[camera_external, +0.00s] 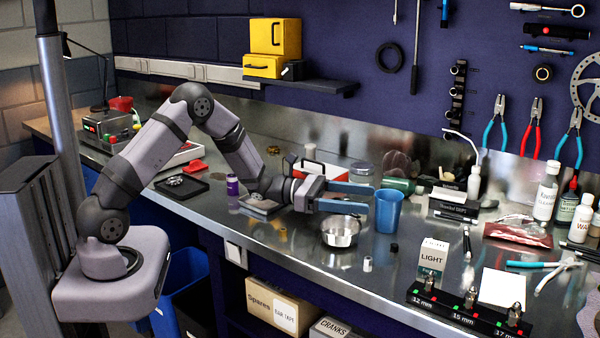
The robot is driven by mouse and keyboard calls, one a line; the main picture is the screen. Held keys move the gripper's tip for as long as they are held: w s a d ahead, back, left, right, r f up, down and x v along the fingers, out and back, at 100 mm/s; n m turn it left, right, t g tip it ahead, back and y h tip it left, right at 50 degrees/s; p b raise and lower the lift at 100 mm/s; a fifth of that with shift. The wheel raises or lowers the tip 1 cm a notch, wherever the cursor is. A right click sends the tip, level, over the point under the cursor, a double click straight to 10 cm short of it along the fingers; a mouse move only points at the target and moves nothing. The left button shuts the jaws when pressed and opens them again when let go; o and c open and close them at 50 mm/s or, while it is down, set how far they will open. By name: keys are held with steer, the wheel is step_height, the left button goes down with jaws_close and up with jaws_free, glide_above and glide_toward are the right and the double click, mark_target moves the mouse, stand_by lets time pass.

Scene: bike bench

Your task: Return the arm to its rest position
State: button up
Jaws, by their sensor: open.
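My gripper (349,196) is open, its two blue fingers pointing right above the metal bench (400,262). A blue cup (388,211) stands upright just beyond the fingertips; whether they touch it cannot be told from this view. A small metal bowl (340,231) sits on the bench below and in front of the fingers. Nothing shows between the fingers. My arm rises from its base at the left, bends at a high elbow and reaches down over the bench.
A green cylinder (398,184) lies behind the cup. A light box (432,259) and socket rack (463,312) stand at front right. Pliers and bottles crowd the right. A shelf (310,86) hangs behind.

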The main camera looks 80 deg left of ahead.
steer(key=shift+s+a, duration=0.2)
steer(key=shift+s, duration=0.2)
steer(key=d+r+m+g+h+p, duration=0.1)
steer(key=d+r+m+h+p, duration=0.15)
steer(key=d+r+m, duration=0.2)
steer(key=s+d+f+m+g+p, duration=0.1)
steer(key=s+d+f+m+g, duration=0.2)
steer(key=s+d+m+g, duration=0.45)
steer(key=s+d+f+m+g, duration=0.3)
steer(key=s+d+m+g, duration=0.15)
steer(key=s+d, duration=0.55)
steer(key=s+f+m+g+y, duration=0.45)
steer(key=s+m, duration=0.45)
steer(key=s, duration=0.3)
steer(key=s+a+f+m+y+b, duration=0.2)
steer(key=s+a+f+m+y, duration=0.1)
steer(key=a+m+y, duration=0.1)
steer(key=shift+a+f+m+t+y, duration=0.2)
steer(key=shift+a+m+t+y, duration=0.25)
steer(key=shift+a+m, duration=0.5)
